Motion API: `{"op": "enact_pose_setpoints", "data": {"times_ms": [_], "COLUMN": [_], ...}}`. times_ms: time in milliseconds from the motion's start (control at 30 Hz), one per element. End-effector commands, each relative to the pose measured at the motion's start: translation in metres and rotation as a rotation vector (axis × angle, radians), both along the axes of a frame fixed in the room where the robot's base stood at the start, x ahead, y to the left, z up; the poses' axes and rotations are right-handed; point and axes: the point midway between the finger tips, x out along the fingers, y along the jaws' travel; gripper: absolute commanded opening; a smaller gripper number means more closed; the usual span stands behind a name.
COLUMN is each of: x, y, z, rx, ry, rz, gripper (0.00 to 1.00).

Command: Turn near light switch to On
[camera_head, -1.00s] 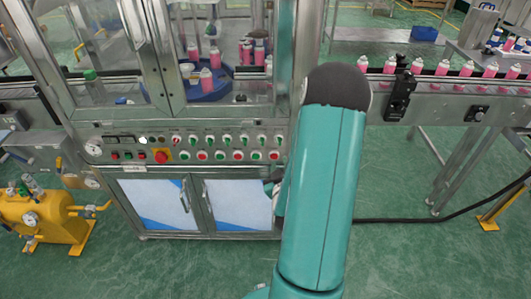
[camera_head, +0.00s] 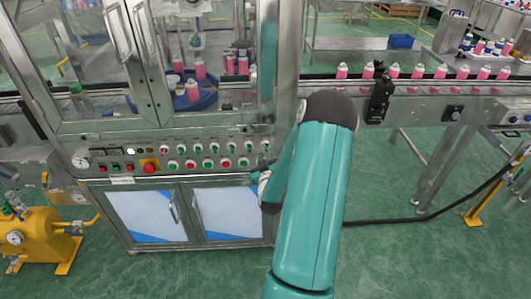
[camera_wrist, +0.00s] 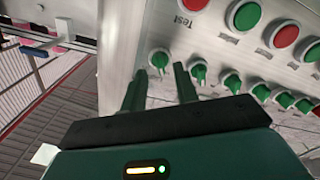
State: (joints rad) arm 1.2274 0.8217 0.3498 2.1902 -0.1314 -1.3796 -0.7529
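The control panel (camera_head: 140,158) on the machine front carries a row of small green rotary switches (camera_head: 214,148) above red and green round buttons (camera_head: 208,163). In the wrist view the panel appears upside down. The end switch (camera_wrist: 158,60) of the row lies just beyond my fingertips, in line with the gap between them. I cannot read a label that marks it as the near light switch. My gripper (camera_wrist: 160,70) is open, its two green fingers apart with nothing held. Contact with the switch cannot be told. In the head view my arm hides the fingers.
More green switches (camera_wrist: 198,72) sit close beside the end one, with buttons (camera_wrist: 243,15) alongside. Cabinet doors (camera_head: 148,215) with handles are below the panel. Glass doors (camera_head: 110,60) are above. A conveyor with pink cans (camera_head: 392,72) runs right. A yellow unit (camera_head: 45,245) stands left.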

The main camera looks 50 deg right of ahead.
Motion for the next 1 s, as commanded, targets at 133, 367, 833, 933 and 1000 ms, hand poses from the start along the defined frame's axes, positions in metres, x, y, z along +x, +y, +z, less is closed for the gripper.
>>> {"op": "enact_pose_setpoints", "data": {"times_ms": [133, 367, 833, 933, 1000], "x": [0.012, 0.017, 0.016, 0.016, 0.016], "y": [-0.013, -0.016, -0.016, -0.016, -0.016], "z": [0.000, 0.000, 0.000, 0.000, 0.000], "rx": [0.000, 0.000, 0.000, 0.003, 0.009], "ry": [0.000, 0.001, 0.001, -0.003, -0.009], "rz": [0.000, 0.002, 0.001, 0.001, 0.001], "gripper": [0.30, 0.30, 0.00, 0.00, 0.00]}}
